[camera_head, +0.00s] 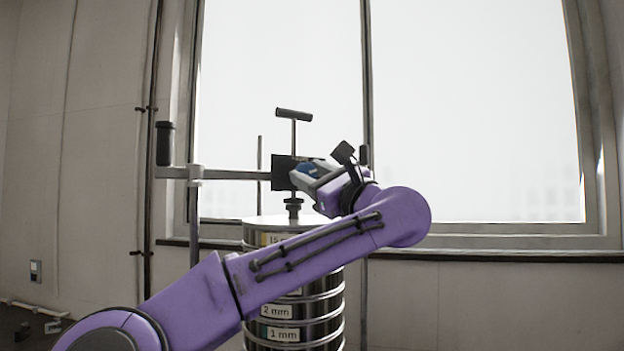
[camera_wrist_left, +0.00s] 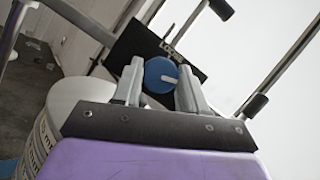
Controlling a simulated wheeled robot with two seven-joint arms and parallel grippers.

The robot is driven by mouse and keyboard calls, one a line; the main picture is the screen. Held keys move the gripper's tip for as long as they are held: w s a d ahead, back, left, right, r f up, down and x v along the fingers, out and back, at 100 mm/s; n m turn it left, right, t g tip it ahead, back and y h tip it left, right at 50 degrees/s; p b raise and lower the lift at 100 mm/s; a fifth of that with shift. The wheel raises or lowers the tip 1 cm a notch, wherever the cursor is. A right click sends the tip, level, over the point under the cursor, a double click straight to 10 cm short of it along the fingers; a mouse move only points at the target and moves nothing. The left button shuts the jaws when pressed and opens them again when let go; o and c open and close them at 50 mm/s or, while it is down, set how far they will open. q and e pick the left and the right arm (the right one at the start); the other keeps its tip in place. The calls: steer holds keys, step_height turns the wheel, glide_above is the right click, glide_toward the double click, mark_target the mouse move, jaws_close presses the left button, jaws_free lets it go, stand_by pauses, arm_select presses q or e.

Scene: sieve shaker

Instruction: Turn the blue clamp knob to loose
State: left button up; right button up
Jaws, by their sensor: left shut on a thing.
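The blue clamp knob (camera_wrist_left: 160,74) is round with a white pointer line and sits on a black plate (camera_wrist_left: 128,42) lettered "LOOSE". In the left wrist view my left gripper (camera_wrist_left: 160,80) has one finger on each side of the knob and is shut on it. The pointer line lies roughly crosswise, toward the right finger. In the head view the left gripper (camera_head: 308,174) is at the black clamp block (camera_head: 283,172), and a bit of the blue knob (camera_head: 307,168) shows between the fingers. The rest of the plate's lettering is hidden. My right gripper is not in view.
The sieve stack (camera_head: 282,334), labelled in mm, stands below the clamp, partly behind my left arm. A T-handle (camera_head: 293,114) rises above the clamp block. A horizontal bar (camera_head: 230,174) with a dark upright grip (camera_head: 165,143) extends left. A window is behind.

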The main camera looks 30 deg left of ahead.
arm_select(q)
steer(key=n+g, duration=0.2)
steer(key=n, duration=0.2)
steer(key=shift+d+r+p, duration=0.1)
steer(key=shift+r+p, duration=0.05)
steer(key=shift+p, duration=0.15)
steer(key=n+g+p, duration=0.1)
steer(key=n, duration=0.2)
steer(key=shift+w+r+n+g, duration=0.1)
steer(key=shift+n+g, duration=0.2)
steer(key=shift+g, duration=0.1)
steer(key=n+h+p, duration=0.1)
steer(key=n, duration=0.2)
steer(key=n+g+p, duration=0.1)
steer(key=n+p, duration=0.1)
steer(key=shift+r+n+g+h, duration=0.15)
steer(key=shift+n+g+h, duration=0.15)
steer(key=shift+n+h, duration=0.1)
steer(key=shift+n+g+h+p, duration=0.3)
steer(key=shift+n+h+p, duration=0.5)
steer(key=shift+n, duration=0.8)
steer(key=o, duration=1)
steer(key=shift+o, duration=0.2)
steer(key=shift+d, duration=0.1)
